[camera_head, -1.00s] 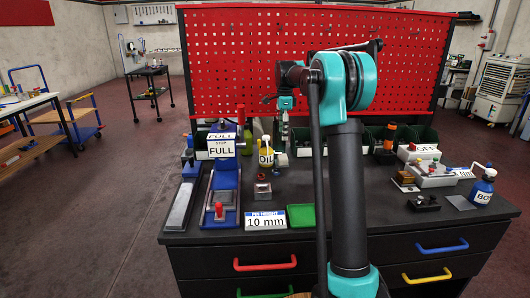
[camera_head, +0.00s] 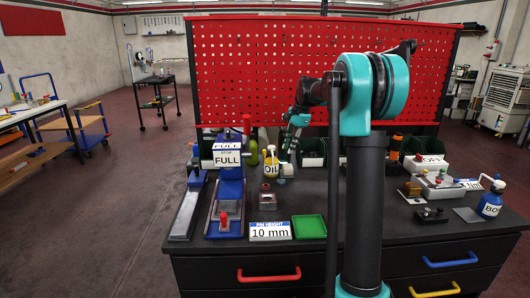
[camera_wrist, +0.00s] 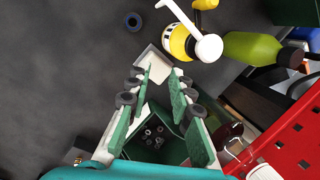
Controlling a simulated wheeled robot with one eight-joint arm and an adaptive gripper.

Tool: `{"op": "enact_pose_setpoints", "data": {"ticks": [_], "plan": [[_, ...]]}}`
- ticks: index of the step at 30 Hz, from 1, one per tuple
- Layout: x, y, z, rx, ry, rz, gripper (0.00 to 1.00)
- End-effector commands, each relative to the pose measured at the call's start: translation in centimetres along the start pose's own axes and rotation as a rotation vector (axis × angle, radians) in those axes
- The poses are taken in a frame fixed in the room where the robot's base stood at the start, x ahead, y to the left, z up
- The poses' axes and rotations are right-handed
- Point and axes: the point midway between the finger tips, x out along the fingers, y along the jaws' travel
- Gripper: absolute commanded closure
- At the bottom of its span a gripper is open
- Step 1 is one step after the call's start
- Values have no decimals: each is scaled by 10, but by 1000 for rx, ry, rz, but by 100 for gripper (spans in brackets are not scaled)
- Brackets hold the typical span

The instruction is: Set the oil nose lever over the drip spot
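A yellow can labelled OIL (camera_head: 270,169) stands behind the middle of the bench. In the wrist view, a yellow and white can (camera_wrist: 179,42) shows at the top with a long white arm, probably its nose lever (camera_wrist: 181,14), and a round white cap (camera_wrist: 208,47). My gripper (camera_wrist: 160,74) has its two green fingers apart, with nothing clearly held between them. The fingertips are near the can, apart from it in the picture. In the head view, my gripper (camera_head: 285,170) hangs just right of the OIL can. I cannot identify the drip spot.
A red pegboard (camera_head: 255,75) stands behind. A blue device marked FULL (camera_head: 228,185) is left; a green tray (camera_head: 309,227) is in front. A blue bottle (camera_head: 490,204) stands far right.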

Motion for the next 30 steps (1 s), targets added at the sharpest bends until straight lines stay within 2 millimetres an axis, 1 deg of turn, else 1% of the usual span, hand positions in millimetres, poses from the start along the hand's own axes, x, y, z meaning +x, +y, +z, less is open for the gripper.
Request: {"op": "enact_pose_setpoints", "data": {"ticks": [1, 6, 11, 14, 20, 24, 27, 30], "plan": [[-1, 6, 2, -81, -20, -39, 78], [-5, 21, 14, -403, -56, -195, 78], [-12, 35, 25, -703, -26, -360, 78], [-18, 44, 32, -885, 27, -464, 78], [-32, 64, 45, -1225, 214, -647, 78], [-44, 79, 53, -1436, 400, -739, 78], [-52, 88, 57, -1556, 534, -776, 78], [-57, 96, 60, -1641, 642, -792, 78]]}}
